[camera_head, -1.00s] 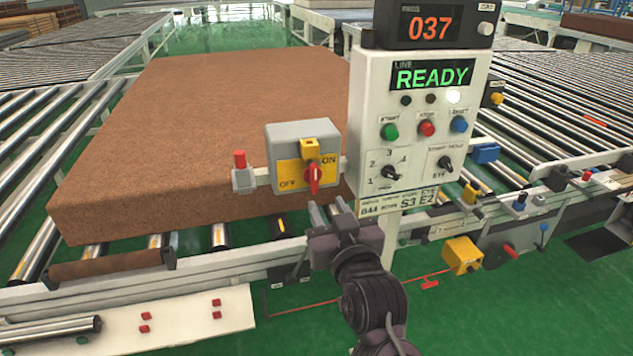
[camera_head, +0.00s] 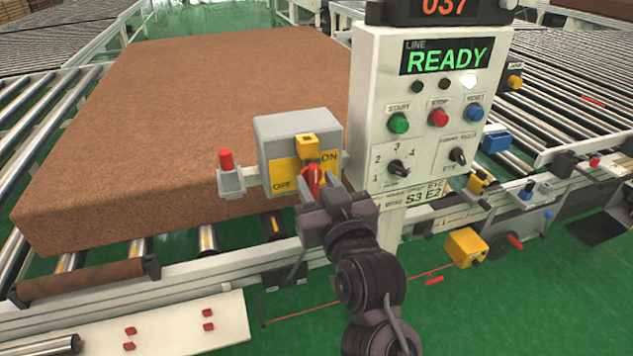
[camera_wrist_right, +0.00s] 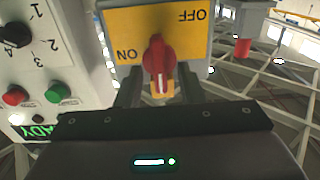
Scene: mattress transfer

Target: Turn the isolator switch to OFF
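The isolator switch is a grey box (camera_head: 275,136) with a yellow plate and a red knob (camera_head: 312,177). ON is printed at the plate's upper right and OFF at its lower left. A yellow tab (camera_head: 306,144) sits above the knob. The knob stands roughly upright. My right gripper (camera_head: 322,197) is right in front of it and hides its lower part. In the upside-down right wrist view, the red knob (camera_wrist_right: 157,62) lies between the two dark fingers, with gaps at both sides, so the gripper is open around it. My left gripper is not in view.
A control panel (camera_head: 373,90) reading READY stands close at the right, with buttons and selector knobs. A red-topped device (camera_head: 226,160) sits left of the switch. A large brown mattress (camera_head: 150,120) lies on the rollers behind. A conveyor rail runs below.

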